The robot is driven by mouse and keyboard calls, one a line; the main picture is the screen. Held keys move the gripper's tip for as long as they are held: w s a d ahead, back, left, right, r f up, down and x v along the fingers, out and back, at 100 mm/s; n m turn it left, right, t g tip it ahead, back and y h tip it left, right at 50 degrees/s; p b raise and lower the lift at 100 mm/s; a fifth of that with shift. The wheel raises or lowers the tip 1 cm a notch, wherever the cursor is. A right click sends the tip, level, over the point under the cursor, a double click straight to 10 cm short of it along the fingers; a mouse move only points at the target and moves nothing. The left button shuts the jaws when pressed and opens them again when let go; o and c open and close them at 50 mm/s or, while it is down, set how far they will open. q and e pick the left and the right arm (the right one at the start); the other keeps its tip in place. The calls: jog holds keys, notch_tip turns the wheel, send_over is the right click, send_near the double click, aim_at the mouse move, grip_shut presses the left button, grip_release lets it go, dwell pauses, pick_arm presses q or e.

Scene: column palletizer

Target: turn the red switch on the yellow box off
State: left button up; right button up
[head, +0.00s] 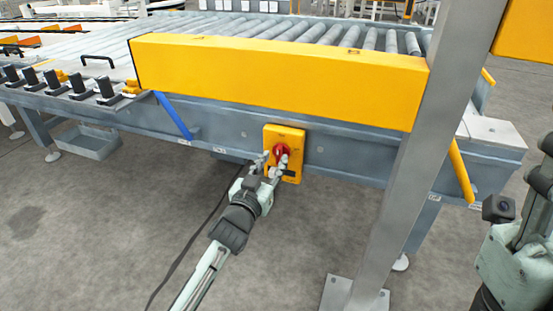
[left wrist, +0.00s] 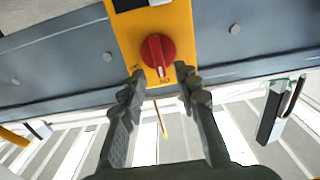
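The yellow box (head: 297,138) is mounted on the grey side beam of the conveyor, near the middle of the head view. Its round red switch (head: 281,152) faces out; it shows clearly in the left wrist view (left wrist: 157,50), with a white mark near its rim toward the printed labels. My left gripper (head: 269,166) is in front of the box. In the left wrist view, its two fingers (left wrist: 157,76) are spread, one to each side of the switch's edge, with nothing between them; contact cannot be told. My right arm shows at the right edge, without its gripper fingers.
A grey post (head: 425,150) stands to the right of the box, on a floor plate. A long yellow cover (head: 280,78) runs above the beam, in front of the rollers. A blue bar (head: 173,116) slants at left. The floor in front is mostly clear, with a dark cable.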

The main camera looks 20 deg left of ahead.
aim_at(280, 154)
pick_arm(q)
jog(key=shift+w, duration=1.35)
grip_shut()
